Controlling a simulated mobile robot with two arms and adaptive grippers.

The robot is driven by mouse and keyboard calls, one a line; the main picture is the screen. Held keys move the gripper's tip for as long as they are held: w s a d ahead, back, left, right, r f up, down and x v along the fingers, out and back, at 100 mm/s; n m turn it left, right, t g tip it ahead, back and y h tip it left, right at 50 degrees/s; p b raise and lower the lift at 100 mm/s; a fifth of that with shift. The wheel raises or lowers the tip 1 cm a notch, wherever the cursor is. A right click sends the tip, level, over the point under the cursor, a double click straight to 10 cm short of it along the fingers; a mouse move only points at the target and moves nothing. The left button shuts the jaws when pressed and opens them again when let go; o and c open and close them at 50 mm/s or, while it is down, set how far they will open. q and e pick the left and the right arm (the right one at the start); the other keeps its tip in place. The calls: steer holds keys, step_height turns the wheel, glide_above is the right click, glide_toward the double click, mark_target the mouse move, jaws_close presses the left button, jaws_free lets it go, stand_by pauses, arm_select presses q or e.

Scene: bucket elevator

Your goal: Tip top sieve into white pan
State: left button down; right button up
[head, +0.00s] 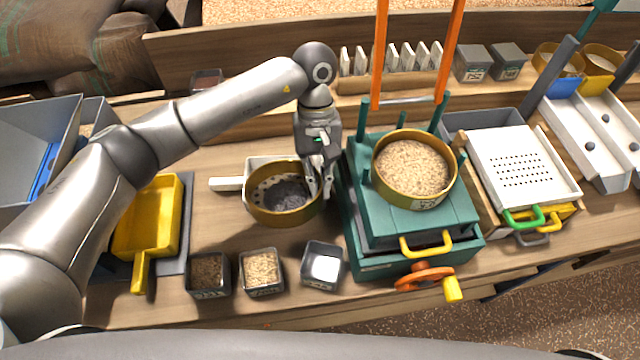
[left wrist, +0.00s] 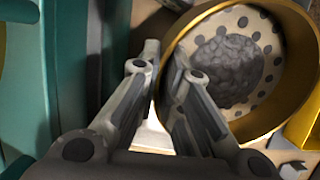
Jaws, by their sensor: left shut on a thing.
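A brass-rimmed sieve (head: 283,215) with a perforated floor holds dark grey lumps, left of the green shaker. It also shows in the left wrist view (left wrist: 268,122). My left gripper (head: 320,188) is shut on the right side of its rim; the fingers also show in the left wrist view (left wrist: 166,82). The white pan (head: 227,184) is mostly hidden under the sieve; its handle sticks out to the left. I cannot tell whether the sieve touches the pan. The sieve looks close to level, lumps inside. My right gripper is not in view.
A second brass sieve (head: 413,195) of tan grains sits on the green shaker (head: 372,232), between upright orange bars. Several small sample boxes (head: 262,272) stand in front. A yellow scoop (head: 150,220) lies left; a white perforated tray (head: 515,170) stands right.

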arm_select(q)
steer(key=shift+w+a+f+g+b, duration=0.1)
steer(key=shift+w+f+g+b, duration=0.2)
steer(key=shift+w+f+b, duration=0.65)
steer(key=shift+s+r, duration=0.2)
steer(key=shift+s, duration=0.15)
